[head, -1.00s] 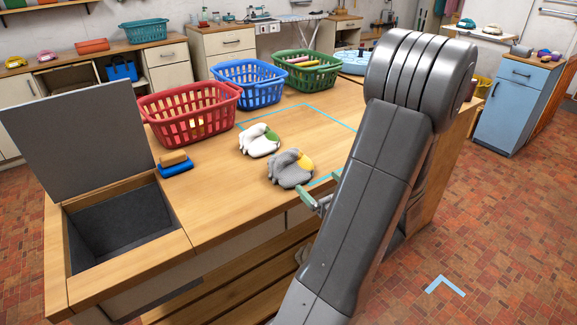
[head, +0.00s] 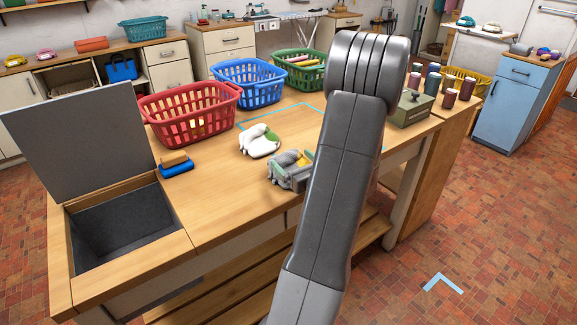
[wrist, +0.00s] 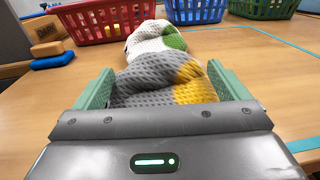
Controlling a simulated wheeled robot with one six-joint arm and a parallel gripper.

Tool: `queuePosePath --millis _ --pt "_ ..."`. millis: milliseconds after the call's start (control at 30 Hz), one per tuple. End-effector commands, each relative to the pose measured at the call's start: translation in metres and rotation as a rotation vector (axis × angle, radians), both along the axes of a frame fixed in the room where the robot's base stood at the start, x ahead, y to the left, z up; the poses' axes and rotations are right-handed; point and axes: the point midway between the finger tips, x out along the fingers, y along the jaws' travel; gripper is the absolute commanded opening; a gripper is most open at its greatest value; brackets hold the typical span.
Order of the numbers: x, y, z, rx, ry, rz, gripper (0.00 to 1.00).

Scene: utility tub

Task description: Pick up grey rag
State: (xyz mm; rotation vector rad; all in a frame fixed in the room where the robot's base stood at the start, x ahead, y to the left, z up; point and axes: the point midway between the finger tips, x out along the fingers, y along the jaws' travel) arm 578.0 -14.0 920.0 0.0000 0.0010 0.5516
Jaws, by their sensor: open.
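The grey rag (wrist: 150,78), crumpled and with a yellow patch, lies on the wooden worktop. In the head view the grey rag (head: 283,178) is partly hidden by my gripper and arm. My gripper (wrist: 168,88) is open, with its green fingers on either side of the grey rag in the wrist view. In the head view my gripper (head: 293,172) is at the rag, near the worktop's front edge. A white rag with a green patch (head: 258,142) lies just behind the grey one; it also shows in the wrist view (wrist: 150,42).
Red (head: 190,115), blue (head: 247,84) and green (head: 300,70) baskets stand along the back. A blue sponge block (head: 175,169) lies at left by the open-lidded tub (head: 125,225). A green box (head: 411,110) and several cups stand at right.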

Motion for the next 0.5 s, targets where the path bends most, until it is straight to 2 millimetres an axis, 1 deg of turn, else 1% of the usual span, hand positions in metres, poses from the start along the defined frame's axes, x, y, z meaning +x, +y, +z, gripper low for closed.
queuePosePath --millis 233,267,300,367,400,500 --pt "0.0025 0.0013 -0.0001 0.000 0.000 -0.001 0.94" --pt "0.0024 0.0012 -0.0001 0.000 0.000 -0.001 0.93" --pt "0.0024 0.0012 -0.0001 0.000 0.000 -0.001 0.85" --pt "0.0023 0.0012 -0.0001 0.000 0.000 -0.001 0.73" --pt "0.0023 0.0012 -0.0001 0.000 0.000 -0.001 0.65" --pt "0.0022 0.0011 0.0000 0.000 0.000 -0.001 0.46"
